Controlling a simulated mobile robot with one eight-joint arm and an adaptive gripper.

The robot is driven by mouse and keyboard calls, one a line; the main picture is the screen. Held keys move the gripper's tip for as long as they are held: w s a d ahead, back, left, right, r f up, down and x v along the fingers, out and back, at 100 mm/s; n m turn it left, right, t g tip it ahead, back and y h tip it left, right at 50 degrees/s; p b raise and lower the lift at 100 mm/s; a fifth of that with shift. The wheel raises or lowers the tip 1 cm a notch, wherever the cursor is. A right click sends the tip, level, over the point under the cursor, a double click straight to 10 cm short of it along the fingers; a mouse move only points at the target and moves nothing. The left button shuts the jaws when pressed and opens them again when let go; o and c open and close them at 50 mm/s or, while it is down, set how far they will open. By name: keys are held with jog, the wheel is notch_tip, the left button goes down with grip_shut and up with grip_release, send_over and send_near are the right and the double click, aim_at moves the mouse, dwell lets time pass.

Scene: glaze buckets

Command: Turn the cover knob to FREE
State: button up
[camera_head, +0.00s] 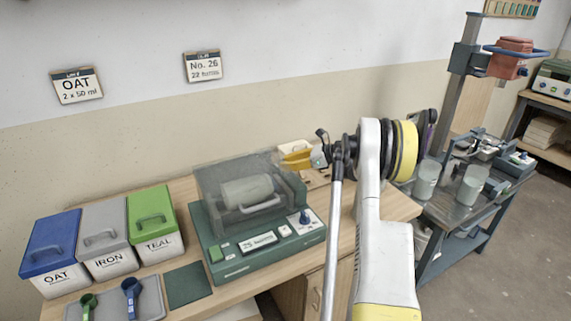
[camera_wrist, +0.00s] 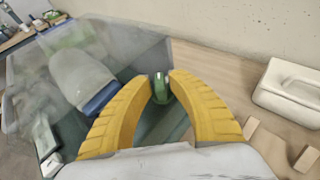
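The green machine (camera_head: 238,262) stands on the bench under a clear, smoky cover (camera_head: 215,175), with a pale bucket (camera_head: 247,190) lying inside. A blue knob (camera_head: 305,217) on a white dial sits at the right of its front panel; its lettering is too small to read. My gripper (camera_head: 283,158) is at the back right of the cover. In the wrist view, its yellow fingertips (camera_wrist: 161,76) stand apart on either side of a green knob-like piece (camera_wrist: 161,90). I cannot tell whether they touch it. The bucket (camera_wrist: 82,75) also shows through the cover there.
Blue, grey and green lidded bins (camera_head: 100,240) stand left of the machine. A tray with scoops (camera_head: 115,300) lies in front of them. A white container (camera_wrist: 290,88) is right of my gripper in the wrist view. A cart (camera_head: 470,205) with jars stands at right.

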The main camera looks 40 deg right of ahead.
jog(key=v, duration=1.2)
jog(key=shift+w+r, duration=0.1)
jog(key=shift+w, duration=0.05)
